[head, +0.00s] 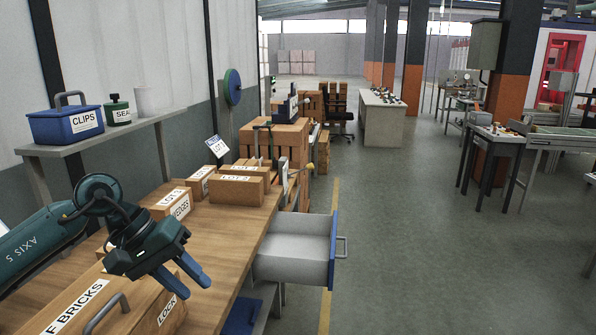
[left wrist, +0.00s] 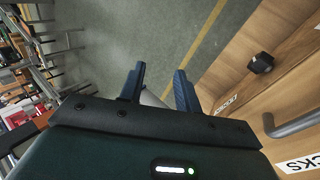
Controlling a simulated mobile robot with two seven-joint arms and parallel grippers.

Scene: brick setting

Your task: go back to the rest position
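My left gripper (head: 196,283) hangs over the front part of the wooden bench, above the right end of a wooden box labelled "F BRICKS" (head: 112,300). Its two blue fingers stand apart with nothing held between them. The left wrist view shows the same gripper (left wrist: 160,72) with a clear gap between the fingers. The box's metal handle (left wrist: 292,124) and part of its label show there at the right. My right arm and right gripper are in neither view.
An open drawer (head: 292,262) juts from the bench into the aisle. Several cardboard boxes (head: 236,191) stand farther along the bench. A shelf above holds a blue CLIPS bin (head: 66,127).

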